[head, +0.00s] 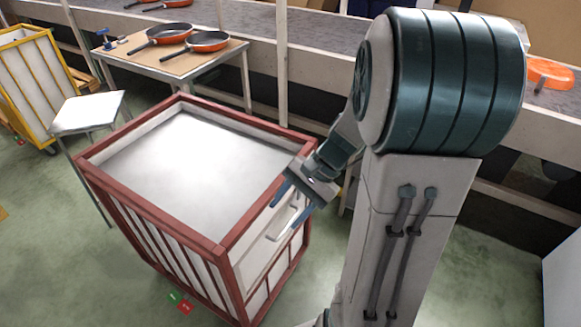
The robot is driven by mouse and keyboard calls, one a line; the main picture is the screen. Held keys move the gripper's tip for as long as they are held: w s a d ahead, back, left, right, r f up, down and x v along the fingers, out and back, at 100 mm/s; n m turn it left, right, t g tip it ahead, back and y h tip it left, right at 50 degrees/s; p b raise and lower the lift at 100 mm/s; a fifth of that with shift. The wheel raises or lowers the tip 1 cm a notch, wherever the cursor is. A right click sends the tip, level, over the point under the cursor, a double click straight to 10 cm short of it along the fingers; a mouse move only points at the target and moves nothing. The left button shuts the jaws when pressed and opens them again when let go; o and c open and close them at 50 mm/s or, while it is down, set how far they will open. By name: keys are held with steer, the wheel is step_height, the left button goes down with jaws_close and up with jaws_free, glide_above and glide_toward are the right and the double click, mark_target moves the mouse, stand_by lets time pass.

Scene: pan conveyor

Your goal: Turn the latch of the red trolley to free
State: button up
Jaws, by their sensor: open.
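The red trolley (152,207) stands in the middle of the head view, with a red frame, pale slatted walls and an open top. Near the floor at its front edge is a small latch plate with a green part (173,296) and a red part (185,308). Which way the latch is set cannot be made out. My gripper (287,211) is open at the trolley's right side, close to a pale handle (283,230). I cannot tell whether the fingers touch the handle. The gripper is well above and to the right of the latch parts.
A yellow trolley (44,83) stands at the far left. A small stool (88,112) is left of the red trolley. A table (118,58) with two pans (205,43) stands behind it, before a conveyor (325,35).

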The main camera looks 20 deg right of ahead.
steer(key=w+d+f+m+t+y+b, duration=0.2)
steer(key=w+d+f+m+t+b, duration=0.2)
steer(key=d+f+m+t, duration=0.45)
steer(key=w+d+f+m+t+y+b, duration=0.1)
steer(key=w+d+f+m+t+b, duration=0.35)
steer(key=d+f+m, duration=0.7)
steer(key=w+a, duration=0.2)
steer(key=w, duration=0.1)
steer(key=w+a+r+n+t, duration=0.1)
steer(key=w+a, duration=0.1)
steer(key=w, duration=0.2)
steer(key=w+a+r+n, duration=0.1)
steer(key=w+a, duration=0.1)
steer(key=w, duration=0.1)
steer(key=shift+w+a+t, duration=0.25)
steer(key=shift+w+t, duration=0.1)
steer(key=shift+t, duration=0.05)
jaws_close()
